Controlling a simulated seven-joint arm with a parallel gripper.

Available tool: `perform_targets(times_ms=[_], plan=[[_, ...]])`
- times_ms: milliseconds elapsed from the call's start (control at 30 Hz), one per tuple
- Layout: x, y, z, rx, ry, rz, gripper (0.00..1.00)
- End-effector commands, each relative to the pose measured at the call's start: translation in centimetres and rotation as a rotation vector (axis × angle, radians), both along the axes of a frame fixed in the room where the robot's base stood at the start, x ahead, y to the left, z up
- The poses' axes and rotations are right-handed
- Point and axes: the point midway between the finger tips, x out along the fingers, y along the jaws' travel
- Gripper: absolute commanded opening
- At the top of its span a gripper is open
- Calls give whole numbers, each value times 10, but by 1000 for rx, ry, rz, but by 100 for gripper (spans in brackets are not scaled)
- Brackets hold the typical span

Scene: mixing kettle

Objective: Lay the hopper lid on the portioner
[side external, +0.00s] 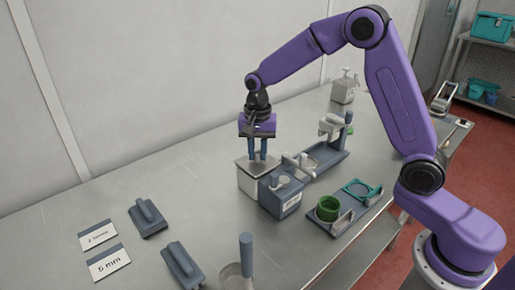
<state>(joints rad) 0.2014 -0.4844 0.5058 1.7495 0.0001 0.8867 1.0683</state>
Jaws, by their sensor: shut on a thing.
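My gripper (258,159) points straight down in the side external view, its two blue fingers close together. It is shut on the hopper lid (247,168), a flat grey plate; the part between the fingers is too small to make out. The lid is at the top of the white box of the portioner (247,185), roughly level and lined up with it. I cannot tell whether it rests on the rim or hovers just above. The portioner's blue-grey front block (280,203) has a pale knob on top and a white label.
A blue-grey stand with pale fittings (325,160) is close behind on the right. A tray with a green ring (328,208) lies right. Handled blocks (148,217) (182,265) and a "5 mm" card (108,263) lie at front left. The table's left back is clear.

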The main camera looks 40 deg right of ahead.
Motion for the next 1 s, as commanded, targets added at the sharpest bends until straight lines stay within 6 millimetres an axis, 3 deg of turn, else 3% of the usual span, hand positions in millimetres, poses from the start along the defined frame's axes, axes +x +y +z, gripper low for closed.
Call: perform_targets(times_ms=[767,800,867,1000], plan=[[0,0,-4,0,-1,0,0],[0,0,-4,0,-1,0,30],[0,0,-4,0,-1,0,49],[0,0,-4,0,-1,0,53]])
